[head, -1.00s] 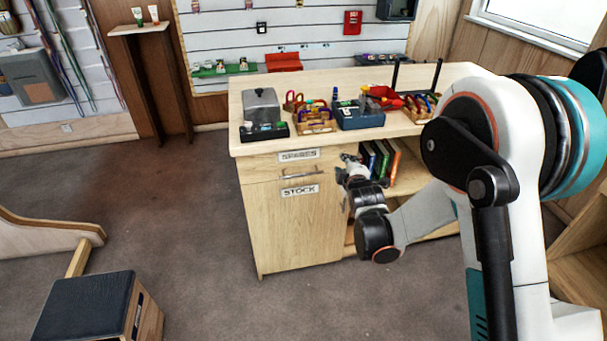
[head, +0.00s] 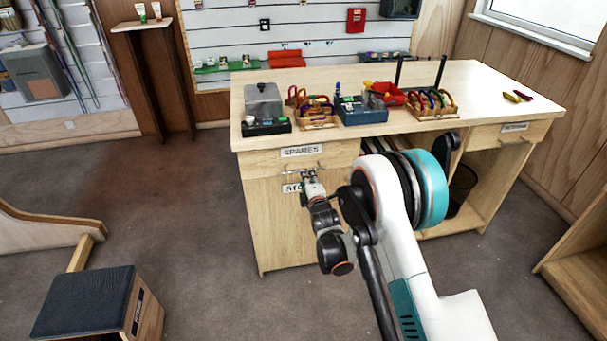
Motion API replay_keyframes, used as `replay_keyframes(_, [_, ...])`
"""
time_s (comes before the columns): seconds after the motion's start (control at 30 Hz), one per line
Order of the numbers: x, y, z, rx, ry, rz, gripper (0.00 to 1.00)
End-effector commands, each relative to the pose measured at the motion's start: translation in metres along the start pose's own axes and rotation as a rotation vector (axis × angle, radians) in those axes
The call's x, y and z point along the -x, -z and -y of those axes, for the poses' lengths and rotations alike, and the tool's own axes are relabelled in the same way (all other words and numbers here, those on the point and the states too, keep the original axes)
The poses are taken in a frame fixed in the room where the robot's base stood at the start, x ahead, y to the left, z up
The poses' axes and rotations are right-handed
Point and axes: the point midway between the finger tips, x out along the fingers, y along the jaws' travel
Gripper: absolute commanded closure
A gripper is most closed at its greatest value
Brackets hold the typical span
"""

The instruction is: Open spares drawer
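The spares drawer (head: 260,164) is at the upper left of the wooden workbench's front, under the bench top. Its "SPARES" label (head: 301,151) is in plain view, and the drawer front looks flush with the cabinet. The metal bar handle (head: 289,170) sits below the label and is partly covered by my gripper. My gripper (head: 308,174) is right in front of the handle, at its right part. I cannot tell whether it touches the handle or whether its fingers are open or shut.
Below is the stock door (head: 270,225), its label partly hidden by my gripper. The bench top (head: 470,85) holds a grey box (head: 263,100), trays and coloured gear. A dark-topped stool (head: 85,302) stands at the lower left. The floor (head: 185,215) left of the bench is clear.

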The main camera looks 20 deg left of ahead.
Motion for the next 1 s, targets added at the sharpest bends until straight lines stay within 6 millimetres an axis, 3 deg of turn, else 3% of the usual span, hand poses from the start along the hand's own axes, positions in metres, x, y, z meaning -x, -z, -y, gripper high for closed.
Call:
replay_keyframes(0.2, [-0.042,0.000,0.003,0.000,0.000,0.000,0.71])
replay_keyframes(0.4, [-0.066,0.000,0.001,0.000,0.000,0.000,0.71])
replay_keyframes(0.83, [-0.074,0.000,-0.001,-0.001,0.000,0.000,0.71])
replay_keyframes(0.97, [-0.074,0.000,0.000,-0.001,0.000,0.000,1.00])
replay_keyframes(1.0, [-0.074,0.000,0.000,-0.001,0.000,0.000,1.00])
